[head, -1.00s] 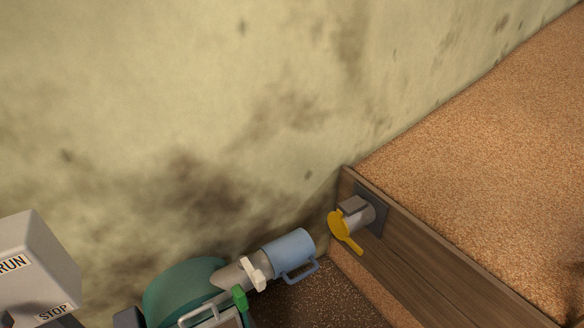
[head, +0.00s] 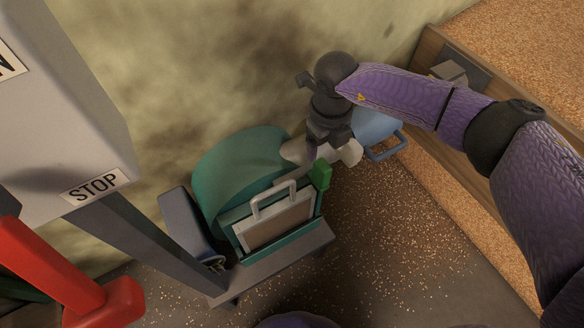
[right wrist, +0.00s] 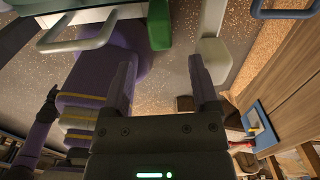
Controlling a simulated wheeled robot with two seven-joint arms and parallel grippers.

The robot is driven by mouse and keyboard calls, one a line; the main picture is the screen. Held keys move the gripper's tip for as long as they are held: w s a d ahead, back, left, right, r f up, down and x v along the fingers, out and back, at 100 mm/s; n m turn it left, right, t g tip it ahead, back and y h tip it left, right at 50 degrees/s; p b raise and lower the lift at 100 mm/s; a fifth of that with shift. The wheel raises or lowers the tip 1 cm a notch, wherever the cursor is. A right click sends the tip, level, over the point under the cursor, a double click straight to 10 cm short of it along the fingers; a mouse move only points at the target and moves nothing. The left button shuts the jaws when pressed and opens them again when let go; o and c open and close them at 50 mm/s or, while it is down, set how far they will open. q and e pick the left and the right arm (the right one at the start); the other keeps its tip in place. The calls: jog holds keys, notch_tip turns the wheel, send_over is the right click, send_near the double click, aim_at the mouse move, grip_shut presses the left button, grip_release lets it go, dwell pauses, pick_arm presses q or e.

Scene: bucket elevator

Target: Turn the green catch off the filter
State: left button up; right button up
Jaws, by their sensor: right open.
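The green catch (head: 320,174) stands upright at the right edge of the filter (head: 277,228), a tan panel with a pale frame and handle in the teal housing (head: 235,165). My right gripper (head: 324,152) is above and just behind the catch in the head view, its fingers partly hidden by the wrist. In the right wrist view my right gripper (right wrist: 162,70) is open and empty. The catch (right wrist: 159,24) shows beyond the fingertips, roughly in line with the gap and apart from them. My left gripper is not in view.
A pale lever (head: 347,154) and a blue canister with a handle (head: 376,132) sit close to the right gripper. A grey box marked STOP (head: 75,120) and a red lever (head: 75,275) are at left. A wooden grain bin (head: 450,165) is at right.

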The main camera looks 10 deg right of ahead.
aim_at(323, 165)
notch_tip(323, 165, down, 10)
jog(key=b, duration=0.5)
jog(key=shift+s+d+b, duration=0.1)
jog(key=shift+b, duration=0.25)
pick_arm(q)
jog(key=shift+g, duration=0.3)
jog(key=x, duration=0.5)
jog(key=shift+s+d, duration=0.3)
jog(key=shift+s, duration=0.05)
pick_arm(e)
jog(key=shift+r, duration=0.25)
grip_shut()
jog(key=shift+r+m+p, duration=0.25)
jog(key=shift+m+p, duration=0.15)
jog(key=shift+p, duration=0.45)
jog(key=shift+f, duration=0.25)
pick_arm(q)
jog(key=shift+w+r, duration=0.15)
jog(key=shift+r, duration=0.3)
pick_arm(e)
grip_release()
